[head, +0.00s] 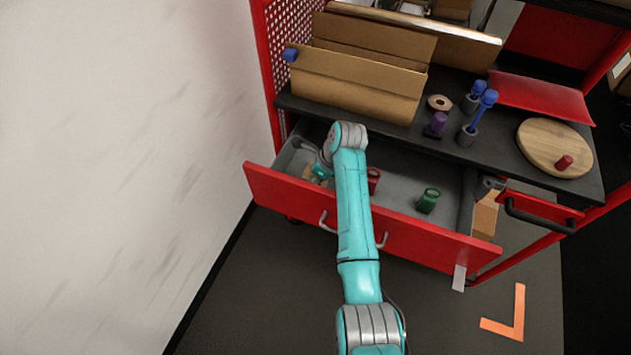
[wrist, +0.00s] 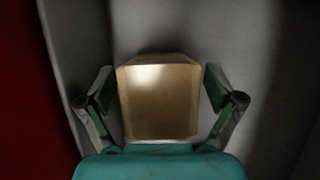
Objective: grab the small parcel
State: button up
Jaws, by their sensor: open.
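The small parcel (wrist: 158,105) is a tan box in the wrist view, standing on the grey drawer floor. My gripper (wrist: 160,95) is open, with one finger on each side of the parcel. A narrow dark gap shows between the parcel and each finger, so neither clearly touches it. In the head view my gripper (head: 318,172) is down inside the left end of the open drawer. Only a small tan patch of the parcel (head: 308,172) shows there; my arm and gripper hide most of it.
The red-fronted drawer (head: 285,196) is pulled out. A green object (head: 428,200) and a red object (head: 373,180) are in it. Above it, the black worktop (head: 490,150) holds a cardboard box (head: 355,85), several blue and purple items and a round wooden board (head: 550,145). A white wall stands left.

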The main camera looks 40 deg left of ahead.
jog(key=shift+a+f, duration=0.1)
jog(key=c, duration=1.4)
jog(key=shift+c, duration=0.2)
